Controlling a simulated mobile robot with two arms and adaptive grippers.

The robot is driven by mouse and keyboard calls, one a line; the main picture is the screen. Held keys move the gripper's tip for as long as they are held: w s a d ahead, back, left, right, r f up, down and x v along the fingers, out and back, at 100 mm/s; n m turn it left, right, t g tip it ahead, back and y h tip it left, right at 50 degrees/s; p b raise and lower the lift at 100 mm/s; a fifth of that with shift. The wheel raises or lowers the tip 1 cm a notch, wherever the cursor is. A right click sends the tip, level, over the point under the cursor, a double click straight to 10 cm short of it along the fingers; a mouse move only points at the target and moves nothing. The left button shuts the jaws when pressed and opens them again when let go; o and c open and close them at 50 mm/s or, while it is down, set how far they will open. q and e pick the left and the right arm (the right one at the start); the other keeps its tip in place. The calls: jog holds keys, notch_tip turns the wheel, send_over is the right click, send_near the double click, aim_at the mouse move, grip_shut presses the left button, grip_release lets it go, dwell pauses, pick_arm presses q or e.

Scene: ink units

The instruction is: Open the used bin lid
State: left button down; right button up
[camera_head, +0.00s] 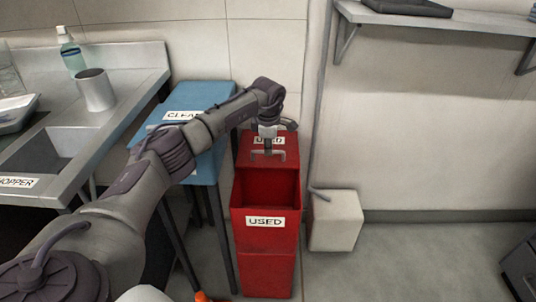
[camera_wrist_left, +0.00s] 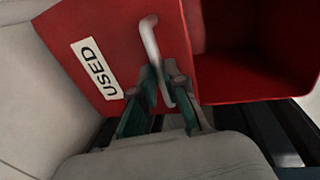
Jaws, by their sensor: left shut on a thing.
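The red used bin (camera_head: 266,240) stands on the floor with a "USED" label on its front. Its lid (camera_head: 287,158) is raised at the back, with another "USED" label, and the dark inside of the bin shows in front of it. My left gripper (camera_head: 268,133) is at the lid. In the left wrist view, the left gripper (camera_wrist_left: 168,88) is shut on the grey lid handle (camera_wrist_left: 150,40), beside the lid's label (camera_wrist_left: 97,68). The bin's open inside (camera_wrist_left: 255,60) shows at the right there. My right gripper is in neither view.
A metal sink counter (camera_head: 120,115) with a cup (camera_head: 95,90) and a bottle (camera_head: 71,52) is farther left. A pale box (camera_head: 337,222) stands close on the right.

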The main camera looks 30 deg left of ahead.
pick_arm(q)
jog(key=shift+w+a+f, duration=0.1)
jog(key=shift+w, duration=0.1)
jog(key=shift+s, duration=0.1)
jog(key=c, duration=1.2)
grip_release()
jog(key=shift+r, duration=0.2)
notch_tip(320, 180, up, 12)
jog(key=s+d, duration=0.1)
jog(key=s, duration=0.1)
jog(key=shift+d+f, duration=0.15)
jog(key=shift+f, duration=0.05)
jog(key=shift+f, duration=0.15)
